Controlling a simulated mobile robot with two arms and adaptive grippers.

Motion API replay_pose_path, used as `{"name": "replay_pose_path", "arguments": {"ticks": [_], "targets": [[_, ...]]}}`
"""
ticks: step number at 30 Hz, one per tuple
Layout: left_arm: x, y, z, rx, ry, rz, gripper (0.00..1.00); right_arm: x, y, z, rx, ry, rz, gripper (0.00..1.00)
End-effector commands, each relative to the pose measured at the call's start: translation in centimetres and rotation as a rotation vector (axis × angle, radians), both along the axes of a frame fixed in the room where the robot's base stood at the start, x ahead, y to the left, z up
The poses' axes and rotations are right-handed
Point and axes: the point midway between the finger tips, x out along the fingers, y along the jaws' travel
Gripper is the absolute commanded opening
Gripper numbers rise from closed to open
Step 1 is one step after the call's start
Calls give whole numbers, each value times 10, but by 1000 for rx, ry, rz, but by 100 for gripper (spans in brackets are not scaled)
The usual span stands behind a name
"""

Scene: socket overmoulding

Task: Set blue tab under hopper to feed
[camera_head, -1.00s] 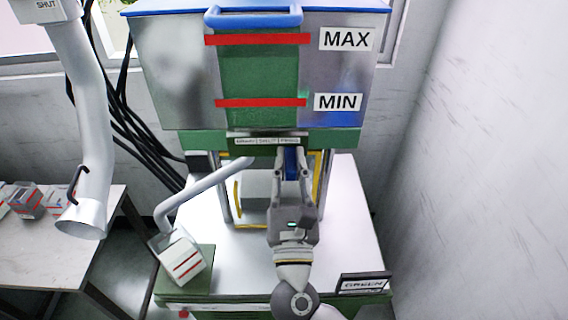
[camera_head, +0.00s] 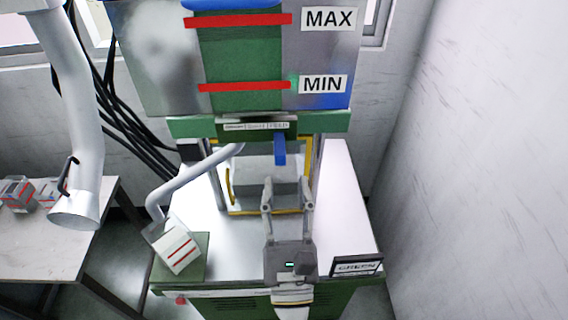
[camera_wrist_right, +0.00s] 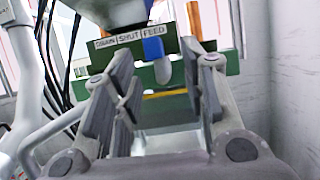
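The blue tab (camera_head: 280,150) hangs under the hopper (camera_head: 240,55), below the FEED end of a label strip (camera_head: 256,126). The right wrist view shows the tab (camera_wrist_right: 153,48) under the word FEED on the strip reading DRAIN, SHUT, FEED (camera_wrist_right: 128,37). My right gripper (camera_head: 287,185) is open and empty, in front of and below the tab, with a visible gap between them. Its two fingers stand apart in the right wrist view (camera_wrist_right: 160,80). My left gripper is not in view.
A bent grey pipe (camera_head: 185,180) ends at a white box with red stripes (camera_head: 175,250) left of the gripper. A GREEN sign (camera_head: 356,266) stands at the front right. A white pipe (camera_head: 82,120) hangs at left. A wall closes the right side.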

Motion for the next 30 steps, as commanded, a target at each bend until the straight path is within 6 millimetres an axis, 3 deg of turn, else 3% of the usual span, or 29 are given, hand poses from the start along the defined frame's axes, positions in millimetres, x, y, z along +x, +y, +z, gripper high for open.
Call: {"name": "replay_pose_path", "arguments": {"ticks": [3, 9, 26, 30], "targets": [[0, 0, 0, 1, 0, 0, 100, -19, -1, -9, -1, 3, 1, 39], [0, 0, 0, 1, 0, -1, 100, -34, -1, -14, 0, 0, -1, 39], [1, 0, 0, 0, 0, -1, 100, -35, -2, -14, 3, 0, -2, 39], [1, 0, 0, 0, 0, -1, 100, -27, -16, -22, 90, 48, -17, 39]]}}
